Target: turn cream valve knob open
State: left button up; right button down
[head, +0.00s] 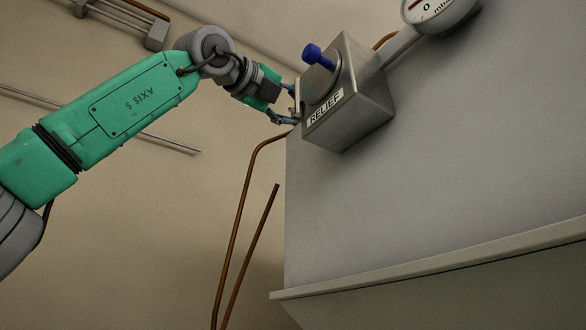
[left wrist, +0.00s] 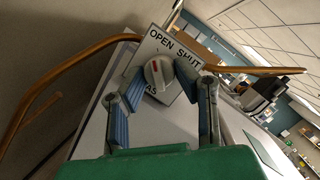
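The cream valve knob (left wrist: 158,71) shows in the left wrist view, on a pale plate (left wrist: 180,91) lettered OPEN at left, SHUT at right and partly covered letters below. A small red mark is on the knob's face. My left gripper (left wrist: 168,88) has its fingers spread, one on each side of the knob in the picture; I cannot tell whether they touch it. My right gripper is not in view.
The grey box carries a blue-handled knob (head: 315,55) and a RELIEF label (head: 325,107). A gauge (head: 436,9) is at upper right. Copper pipes (head: 235,220) run below the gripper, and a copper pipe (left wrist: 60,81) passes behind the plate. The pale cabinet panel (head: 430,170) is mostly bare.

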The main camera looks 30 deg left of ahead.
pick_arm(q)
jog(key=shift+o, duration=0.6)
jog(key=shift+w+a+f, duration=0.1)
jog(key=shift+w+a, duration=0.05)
jog(key=shift+w, duration=0.05)
jog(key=s+a+f, duration=0.1)
jog(key=s+f, duration=0.1)
jog(key=s, duration=0.9)
jog(key=shift+s+a, duration=0.2)
jog(key=shift+s, duration=0.1)
jog(key=shift+f, duration=0.1)
